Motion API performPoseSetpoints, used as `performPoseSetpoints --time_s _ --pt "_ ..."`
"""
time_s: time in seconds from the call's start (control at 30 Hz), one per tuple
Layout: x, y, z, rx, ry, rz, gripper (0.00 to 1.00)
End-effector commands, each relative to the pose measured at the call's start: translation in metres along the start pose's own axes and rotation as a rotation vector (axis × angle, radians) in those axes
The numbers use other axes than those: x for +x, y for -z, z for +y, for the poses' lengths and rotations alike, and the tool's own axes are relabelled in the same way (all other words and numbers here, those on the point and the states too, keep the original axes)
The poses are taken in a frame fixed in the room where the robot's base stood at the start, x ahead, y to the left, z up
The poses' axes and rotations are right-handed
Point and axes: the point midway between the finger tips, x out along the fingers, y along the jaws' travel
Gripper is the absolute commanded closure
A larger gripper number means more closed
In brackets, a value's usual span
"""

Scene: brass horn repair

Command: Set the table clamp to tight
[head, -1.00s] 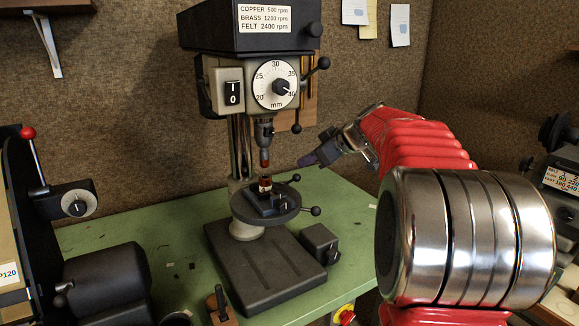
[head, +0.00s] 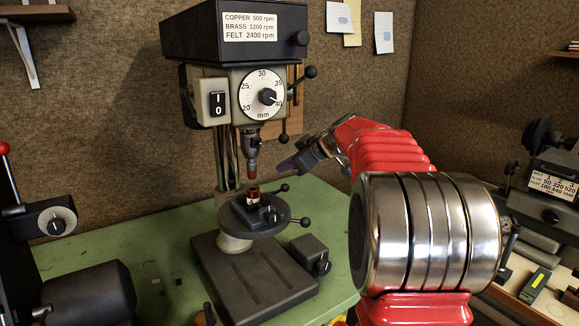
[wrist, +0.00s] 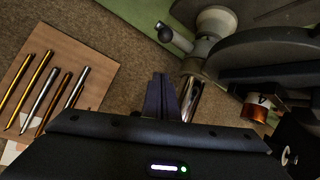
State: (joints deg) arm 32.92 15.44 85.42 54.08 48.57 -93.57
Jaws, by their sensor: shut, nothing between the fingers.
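The drill press has a round work table (head: 262,229) on its column. Two ball-ended levers show at this table: one behind its rear right edge (head: 284,188) and one at its right side (head: 305,222). I cannot tell which is the table clamp or how tight it is.
A small vise (head: 250,212) on the table holds a copper-coloured piece (head: 253,195) below the drill tip. A dark motor box (head: 308,252) stands beside the press base. A dark machine (head: 95,295) is at left. A board with several rods (wrist: 55,85) shows in the wrist view.

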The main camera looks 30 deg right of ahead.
Motion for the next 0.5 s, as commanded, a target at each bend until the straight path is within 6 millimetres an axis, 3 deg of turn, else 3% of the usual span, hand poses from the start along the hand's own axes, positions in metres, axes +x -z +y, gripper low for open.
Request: performPoseSetpoints --time_s 0.2,0.5 --pt "0.035 0.000 0.000 0.001 0.002 0.000 1.00" --pt "0.070 -0.002 0.000 0.001 0.000 0.000 1.00"
